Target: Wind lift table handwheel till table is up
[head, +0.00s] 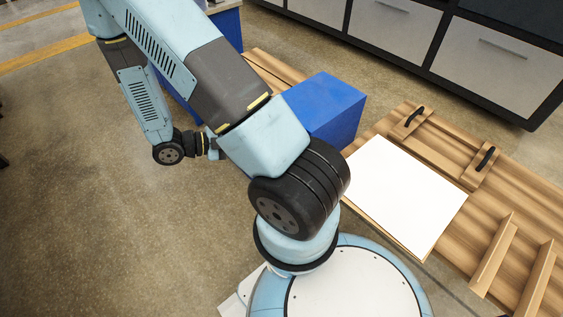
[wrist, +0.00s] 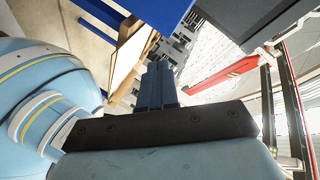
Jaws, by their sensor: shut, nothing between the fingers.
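No handwheel can be made out in either view. A blue block-like body (head: 328,105) stands beside the wooden bench in the head view; I cannot tell if it belongs to the lift table. More blue structure (head: 228,24) shows behind my arm. In the wrist view my gripper (wrist: 158,72) has its two dark blue fingers together, with nothing seen between them. Blue framing (wrist: 150,14) and a pale wood-edged panel (wrist: 128,54) lie beyond the fingertips. My arm hides much of the blue structure in the head view, and the gripper cannot be seen there.
A wooden bench (head: 440,148) with black handles and slats runs along the right. A white sheet (head: 408,193) lies on it. Grey cabinets (head: 395,30) line the back. Open concrete floor (head: 80,180) is at the left. A red beam (wrist: 228,74) shows in the wrist view.

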